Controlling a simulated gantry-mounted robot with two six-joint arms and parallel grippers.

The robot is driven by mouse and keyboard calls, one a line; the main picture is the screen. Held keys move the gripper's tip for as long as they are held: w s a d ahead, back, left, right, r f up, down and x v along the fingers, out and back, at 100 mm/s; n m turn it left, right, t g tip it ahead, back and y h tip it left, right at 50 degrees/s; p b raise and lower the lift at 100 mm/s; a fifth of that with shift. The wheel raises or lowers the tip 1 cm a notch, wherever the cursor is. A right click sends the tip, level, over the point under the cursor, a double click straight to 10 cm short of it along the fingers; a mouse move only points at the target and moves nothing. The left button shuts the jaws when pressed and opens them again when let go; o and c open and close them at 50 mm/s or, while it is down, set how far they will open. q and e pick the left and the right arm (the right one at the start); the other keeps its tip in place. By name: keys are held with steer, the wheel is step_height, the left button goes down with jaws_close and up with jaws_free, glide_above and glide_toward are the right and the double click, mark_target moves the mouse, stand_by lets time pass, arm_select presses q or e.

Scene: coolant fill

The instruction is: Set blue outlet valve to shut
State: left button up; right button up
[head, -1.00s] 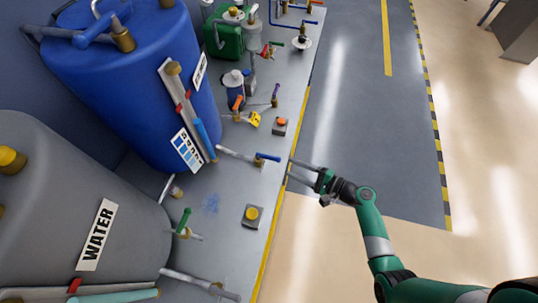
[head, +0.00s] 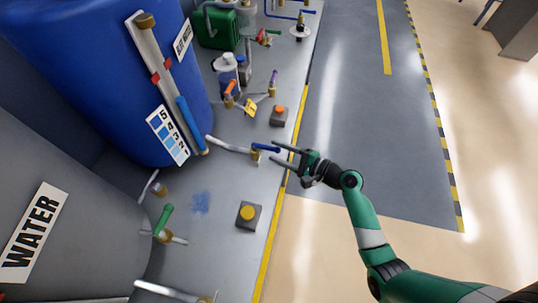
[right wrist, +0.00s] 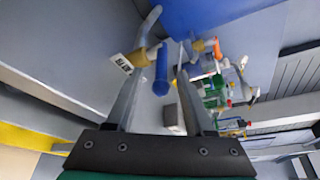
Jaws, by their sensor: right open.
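The blue outlet valve has a blue lever (head: 268,148) on a brass body (head: 256,154), at the end of a grey pipe (head: 229,146) from the blue tank (head: 120,80). Its lever lies roughly in line with the pipe, pointing toward the bench edge. My right gripper (head: 275,152) is open with its fingertips beside the lever's free end. In the right wrist view the blue lever (right wrist: 161,72) shows between the two open fingers (right wrist: 161,85), with the brass body beyond. I cannot tell whether a finger touches it. My left gripper is not in view.
A yellow button box (head: 247,213) and an orange button box (head: 279,116) sit on the bench. A green-handled valve (head: 163,220) is by the grey WATER tank (head: 70,220). Small valves with orange and purple handles stand farther back.

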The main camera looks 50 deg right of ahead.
mark_target(275, 151)
steer(key=shift+b+x, duration=0.3)
steer(key=shift+x, duration=1.5)
steer(key=shift+r, duration=0.1)
jaws_close()
